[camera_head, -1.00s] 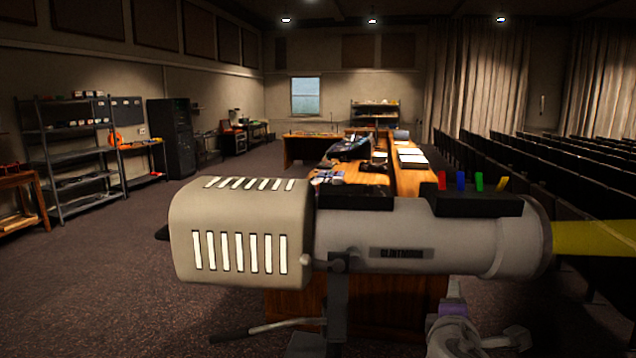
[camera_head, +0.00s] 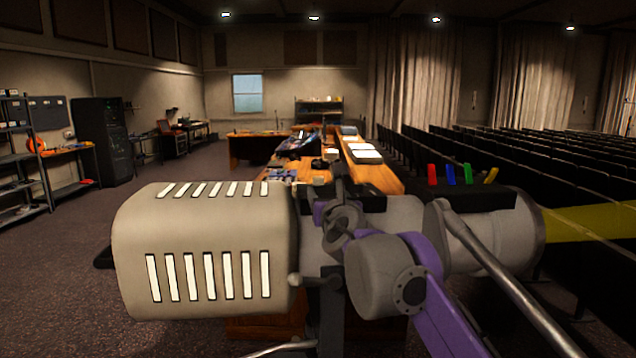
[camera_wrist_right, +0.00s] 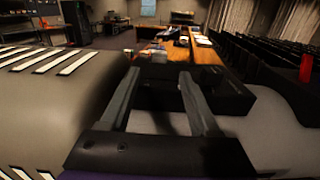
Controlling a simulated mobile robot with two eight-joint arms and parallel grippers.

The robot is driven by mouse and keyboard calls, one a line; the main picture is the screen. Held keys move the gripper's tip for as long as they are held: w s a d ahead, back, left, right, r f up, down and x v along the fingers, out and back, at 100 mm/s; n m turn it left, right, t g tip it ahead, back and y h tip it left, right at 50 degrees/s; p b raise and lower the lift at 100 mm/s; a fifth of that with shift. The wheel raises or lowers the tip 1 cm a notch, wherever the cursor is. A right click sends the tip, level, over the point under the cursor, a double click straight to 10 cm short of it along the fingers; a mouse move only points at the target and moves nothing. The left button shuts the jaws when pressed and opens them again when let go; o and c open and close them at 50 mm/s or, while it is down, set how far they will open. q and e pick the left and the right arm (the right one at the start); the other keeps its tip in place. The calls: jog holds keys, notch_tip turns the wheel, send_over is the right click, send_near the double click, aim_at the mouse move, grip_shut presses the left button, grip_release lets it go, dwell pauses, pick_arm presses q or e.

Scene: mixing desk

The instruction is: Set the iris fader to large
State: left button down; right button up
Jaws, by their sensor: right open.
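A large followspot fills the front of the head view, with a beige vented housing (camera_head: 205,250) and a grey barrel (camera_head: 405,215). A low black box (camera_head: 370,198) sits on top where housing and barrel meet. It also shows in the wrist view (camera_wrist_right: 232,95). I cannot make out the iris fader or its setting; my right arm covers part of this box. My right gripper (camera_head: 338,178) is over the box, open. In the wrist view its two fingers (camera_wrist_right: 160,76) stand apart above the box with nothing visible held. My left gripper is not in view.
A second black box (camera_head: 465,197) on the barrel's front carries red (camera_head: 432,174), blue (camera_head: 450,175), green (camera_head: 467,173) and yellow (camera_head: 490,176) levers. Wooden desks (camera_head: 375,176) stand behind, with rows of dark seats (camera_head: 530,170) at right. Carpet (camera_head: 60,260) is open at left.

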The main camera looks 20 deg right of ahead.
aim_at(319, 181)
jog(key=w, duration=0.5)
jog(key=w+p, duration=0.1)
jog(key=w, duration=0.2)
jog(key=shift+d, duration=0.4)
grip_shut()
dwell(0.9)
